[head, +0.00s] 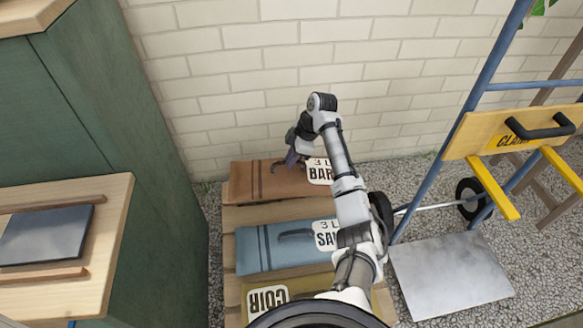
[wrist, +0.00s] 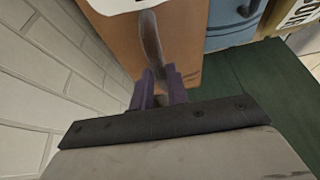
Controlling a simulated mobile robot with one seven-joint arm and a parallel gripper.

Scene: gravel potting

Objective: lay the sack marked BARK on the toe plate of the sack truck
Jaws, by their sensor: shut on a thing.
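The brown sack marked BARK (head: 250,182) lies at the back of a wooden pallet (head: 230,218), near the brick wall; its white label is partly hidden by my arm. My gripper (head: 290,160) is over this sack. In the wrist view my gripper's purple fingers (wrist: 158,88) are shut on the dark strap handle (wrist: 151,42) of the brown sack (wrist: 188,35). The sack truck (head: 470,95) stands at the right with a blue frame. Its grey metal toe plate (head: 450,275) lies flat on the gravel and is empty.
A blue sack marked SA… (head: 265,252) and an olive sack marked COIR (head: 267,298) lie in front on the pallet. A yellow clamp bar (head: 480,140) with a black handle crosses the truck above the plate. A green cabinet (head: 110,90) and wooden-topped bench (head: 100,220) stand left.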

